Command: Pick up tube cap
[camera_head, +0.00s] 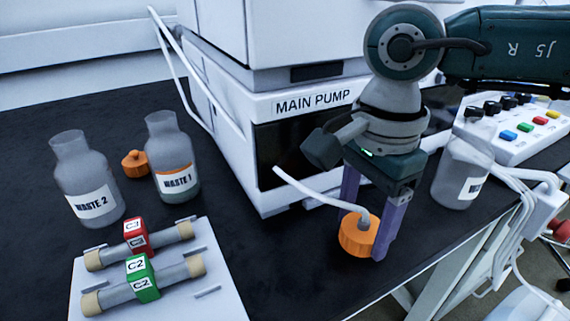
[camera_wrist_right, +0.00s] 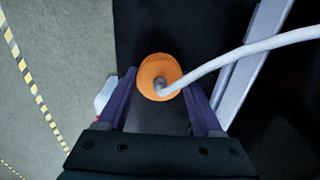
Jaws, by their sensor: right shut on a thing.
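The orange tube cap (camera_head: 357,236) has a white tube (camera_head: 310,190) coming out of its top. My right gripper (camera_head: 368,245) is shut on this cap, with one purple finger on each side of it. In the right wrist view the cap (camera_wrist_right: 159,76) sits between the fingertips (camera_wrist_right: 160,88), and the white tube (camera_wrist_right: 245,52) runs off to the upper right. The cap is near the front edge of the black bench, in front of the main pump; I cannot tell whether it touches the bench. My left gripper is not in view.
The main pump (camera_head: 312,98) stands behind. WASTE 1 (camera_head: 172,165) and WASTE 2 (camera_head: 88,185) bottles and another orange cap (camera_head: 134,163) are at left. Another bottle (camera_head: 460,175) stands right of my gripper.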

